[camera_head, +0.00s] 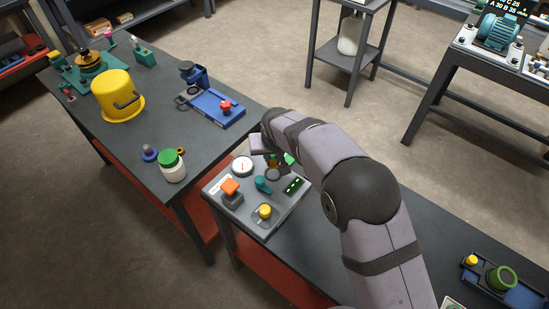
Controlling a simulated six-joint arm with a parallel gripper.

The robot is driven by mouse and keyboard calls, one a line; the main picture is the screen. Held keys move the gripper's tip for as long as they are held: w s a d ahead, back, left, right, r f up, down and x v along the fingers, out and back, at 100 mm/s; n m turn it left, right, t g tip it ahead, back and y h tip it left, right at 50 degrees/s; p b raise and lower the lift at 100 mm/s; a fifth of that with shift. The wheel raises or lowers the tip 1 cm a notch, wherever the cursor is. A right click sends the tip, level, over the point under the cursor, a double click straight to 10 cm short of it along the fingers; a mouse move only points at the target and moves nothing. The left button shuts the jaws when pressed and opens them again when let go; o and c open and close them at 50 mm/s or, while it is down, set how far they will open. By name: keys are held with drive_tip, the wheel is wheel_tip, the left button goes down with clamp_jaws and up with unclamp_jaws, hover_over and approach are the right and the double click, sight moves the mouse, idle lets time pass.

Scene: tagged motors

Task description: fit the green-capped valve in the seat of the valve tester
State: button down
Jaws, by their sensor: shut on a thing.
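The valve tester (244,207) is a light grey panel on the near bench. It carries a white round gauge (242,166), an orange block (230,187), a teal lever (263,185), a yellow knob (265,211) and a dark display with green marks (292,185). My gripper (270,155) is over its far edge, shut on the green-capped valve, whose green part (289,158) shows beside the fingers. A dark round seat (273,175) shows just below. My arm hides part of the valve, and I cannot tell whether it touches the seat.
A white jar with a green lid (173,173) stands on the left bench, with a yellow bucket (119,98) and a blue fixture with a red knob (215,108) behind. A blue fixture with a green ring (502,279) is at the lower right.

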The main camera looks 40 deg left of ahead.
sight(273, 164)
drive_tip(key=shift+f+b, duration=1.15)
drive_tip(key=shift+f, duration=0.7)
drive_tip(key=shift+f+b, duration=0.75)
drive_tip(key=shift+b, duration=0.05)
idle(2.1)
drive_tip(key=c, duration=1.5)
unclamp_jaws()
drive_tip(key=shift+o, duration=0.2)
drive_tip(key=shift+r, duration=0.15)
drive_tip(key=shift+r+p, duration=2.05)
drive_tip(key=shift+r, duration=1.1)
